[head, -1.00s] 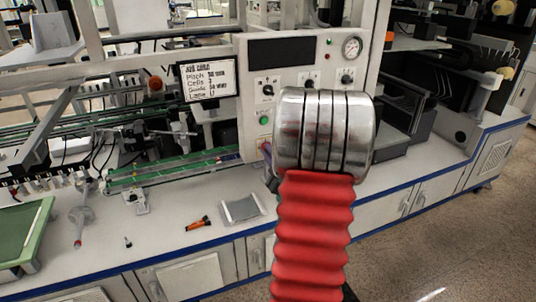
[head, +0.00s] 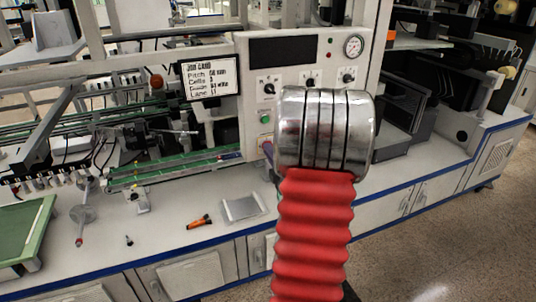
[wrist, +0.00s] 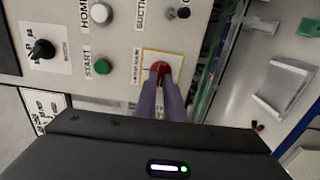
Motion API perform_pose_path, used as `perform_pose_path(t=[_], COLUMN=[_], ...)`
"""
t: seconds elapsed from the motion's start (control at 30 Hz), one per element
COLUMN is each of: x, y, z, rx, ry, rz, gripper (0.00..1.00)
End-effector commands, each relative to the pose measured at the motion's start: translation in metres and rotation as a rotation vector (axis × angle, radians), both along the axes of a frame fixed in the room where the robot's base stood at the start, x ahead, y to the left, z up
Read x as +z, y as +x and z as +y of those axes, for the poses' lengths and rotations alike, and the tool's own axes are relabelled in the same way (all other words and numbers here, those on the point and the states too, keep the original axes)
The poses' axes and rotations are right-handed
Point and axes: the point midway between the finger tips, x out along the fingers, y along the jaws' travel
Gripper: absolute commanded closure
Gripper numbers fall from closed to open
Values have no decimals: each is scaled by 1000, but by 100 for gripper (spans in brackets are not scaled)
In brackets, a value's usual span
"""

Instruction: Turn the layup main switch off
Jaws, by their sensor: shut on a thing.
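The layup main switch (wrist: 161,66) is a red knob on a white plate with a yellow border, low on the pale control panel in the wrist view. My gripper (wrist: 161,78) has two purple fingers, one on each side of the knob, and they are shut on it. The knob's exact turn angle is hard to tell because the fingers cover part of it. In the head view, my red and silver arm hides most of the gripper, and a bit of purple finger shows beside the panel (head: 252,110).
A green START button (wrist: 102,67), a white HOME button (wrist: 100,13) and a black rotary knob (wrist: 42,49) sit near the switch. A pressure gauge (head: 354,46) is at the panel's upper right. A grey tray (head: 242,208) and an orange-black tool (head: 199,222) lie on the bench.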

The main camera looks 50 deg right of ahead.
Motion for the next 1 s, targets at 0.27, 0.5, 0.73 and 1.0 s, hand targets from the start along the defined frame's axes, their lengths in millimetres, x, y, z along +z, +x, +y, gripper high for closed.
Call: perform_pose_path(t=[0.27,0.5,0.73,1.0], x=[-3,-2,-1,-1], y=[3,1,0,-13], z=[4,2,1,7], rx=[12,6,3,0], ry=[1,2,2,2], rz=[6,4,3,3], gripper=[91,74,73,73])
